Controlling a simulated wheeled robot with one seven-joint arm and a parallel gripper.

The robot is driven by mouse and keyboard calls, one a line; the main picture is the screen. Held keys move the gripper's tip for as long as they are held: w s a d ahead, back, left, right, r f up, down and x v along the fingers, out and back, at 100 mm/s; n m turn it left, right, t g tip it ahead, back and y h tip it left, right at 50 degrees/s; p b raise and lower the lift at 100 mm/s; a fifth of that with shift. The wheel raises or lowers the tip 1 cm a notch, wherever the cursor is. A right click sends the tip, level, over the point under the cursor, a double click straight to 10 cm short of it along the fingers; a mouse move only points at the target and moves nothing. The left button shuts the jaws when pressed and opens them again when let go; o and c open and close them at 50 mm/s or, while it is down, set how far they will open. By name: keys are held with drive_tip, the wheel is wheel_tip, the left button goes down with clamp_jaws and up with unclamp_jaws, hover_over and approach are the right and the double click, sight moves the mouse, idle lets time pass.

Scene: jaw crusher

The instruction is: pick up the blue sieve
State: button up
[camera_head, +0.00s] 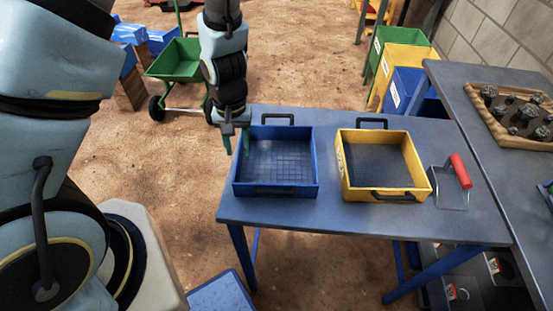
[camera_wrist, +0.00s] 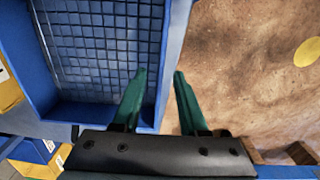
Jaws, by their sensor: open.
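The blue sieve (camera_head: 276,163), an open square box with a wire mesh bottom and black handles at back and front, sits on the table's left part. My gripper (camera_head: 236,142) is at the sieve's left wall near its back corner, pointing down, open and empty. In the wrist view, the sieve (camera_wrist: 100,45) fills the upper left. My green fingers (camera_wrist: 159,77) stand apart there, one over the sieve's inside and the other outside, with the blue wall running between them. Whether either finger touches the wall cannot be told.
The blue-grey table (camera_head: 340,222) also holds a yellow sieve (camera_head: 382,166) and a red-handled scoop (camera_head: 455,184) to the right. A tray of rocks (camera_head: 517,117) lies on the adjoining table. A green wheelbarrow (camera_head: 178,62) and coloured bins (camera_head: 405,68) stand behind. Bare ground lies left of the table.

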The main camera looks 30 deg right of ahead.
wheel_tip(320, 180, down, 2)
clamp_jaws()
idle(0.4)
idle(1.2)
